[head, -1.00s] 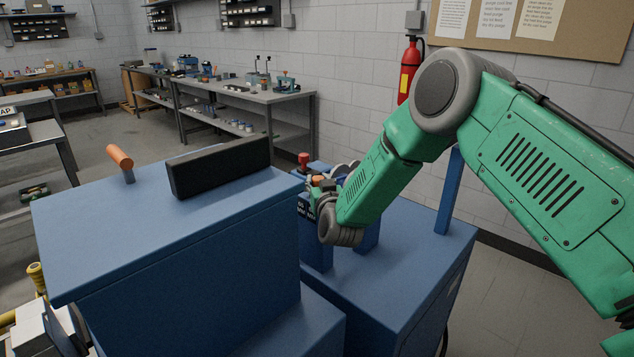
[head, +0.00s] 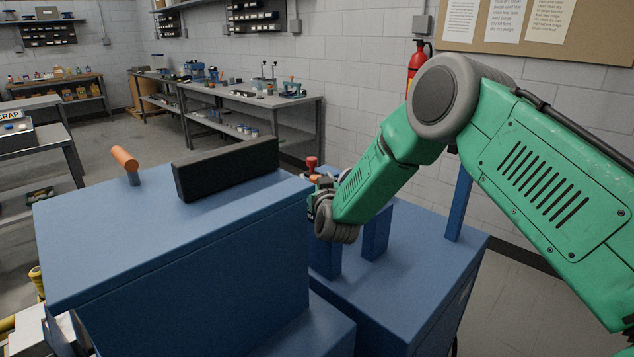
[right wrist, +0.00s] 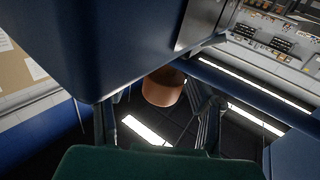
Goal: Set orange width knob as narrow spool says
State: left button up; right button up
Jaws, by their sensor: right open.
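My right gripper (head: 318,190) is at the blue machine's far side in the head view, mostly hidden by its own wrist. In the right wrist view its two fingers (right wrist: 158,122) stand apart. An orange-brown round knob (right wrist: 163,88) shows between them, near a dark blue housing; I cannot tell whether the fingers touch it. In the head view a small orange part (head: 322,179) shows by the gripper, beside a red knob (head: 311,162). No narrow spool or readable setting shows. My left gripper is not in view.
A large blue cabinet (head: 180,250) fills the front, with an orange handle (head: 124,158) and a black panel (head: 226,168) on top. Blue posts (head: 376,234) stand on the lower blue bench (head: 420,255). Papers (head: 503,20) hang on the wall board.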

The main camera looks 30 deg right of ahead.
jog(key=shift+s+a, duration=0.1)
jog(key=shift+a, duration=0.05)
jog(key=v, duration=1.1)
jog(key=shift+s, duration=0.35)
jog(key=shift+f, duration=0.1)
